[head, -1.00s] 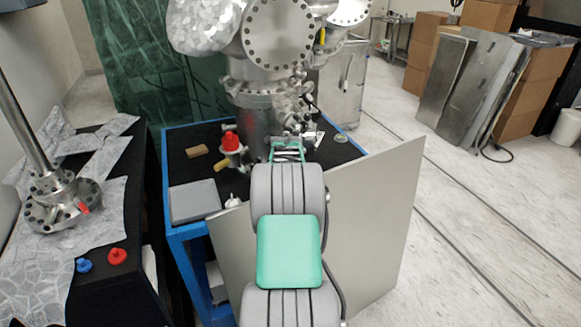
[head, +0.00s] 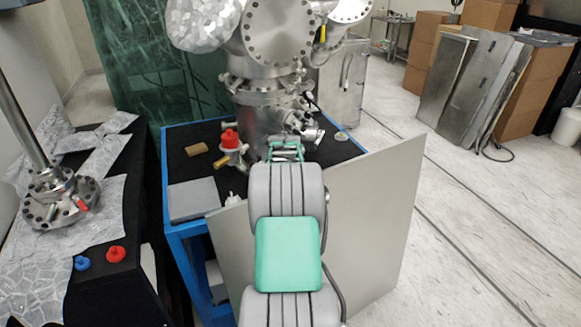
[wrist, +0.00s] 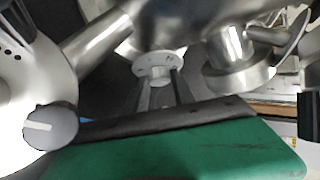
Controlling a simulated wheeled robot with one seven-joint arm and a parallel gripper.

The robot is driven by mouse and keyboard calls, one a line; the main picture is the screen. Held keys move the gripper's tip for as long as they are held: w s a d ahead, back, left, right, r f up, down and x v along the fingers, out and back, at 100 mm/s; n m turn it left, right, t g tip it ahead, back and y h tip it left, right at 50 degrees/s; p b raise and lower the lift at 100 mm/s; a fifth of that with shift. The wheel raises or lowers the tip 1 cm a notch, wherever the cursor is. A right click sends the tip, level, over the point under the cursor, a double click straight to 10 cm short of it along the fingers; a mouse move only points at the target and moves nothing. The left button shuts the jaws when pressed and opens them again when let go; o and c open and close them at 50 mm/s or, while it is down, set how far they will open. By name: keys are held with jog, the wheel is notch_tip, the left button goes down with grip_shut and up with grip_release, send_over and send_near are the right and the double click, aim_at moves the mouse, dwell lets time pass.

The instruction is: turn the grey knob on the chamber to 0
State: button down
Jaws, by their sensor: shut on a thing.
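The steel chamber (head: 262,118) stands on a black table top with a blue frame. My gripper (wrist: 160,93) is up against the chamber's lower front, its two narrow fingers reaching forward in the wrist view. They are closed on the stub of a small pale grey round part (wrist: 153,60), which looks like the grey knob. Its markings are too small to read, so its setting cannot be told. In the head view my arm hides the knob and the fingertips. A darker grey round piece with a white stroke (wrist: 50,127) shows at lower left in the wrist view.
A white disc (wrist: 20,75) and a steel flanged port (wrist: 238,65) flank my gripper closely. A red-capped valve (head: 230,138) stands left of the chamber. A grey panel (head: 375,220) leans right of my arm. Open floor lies farther right.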

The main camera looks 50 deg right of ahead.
jog(key=f+n+h+b, duration=0.1)
jog(key=b, duration=0.2)
jog(key=shift+a+r+n+h+b, duration=0.1)
jog(key=shift+r+n+h+b, duration=0.25)
jog(key=shift+b, duration=0.45)
jog(key=shift+r, duration=0.1)
jog(key=c, duration=1.1)
grip_release()
jog(key=shift+o, duration=0.2)
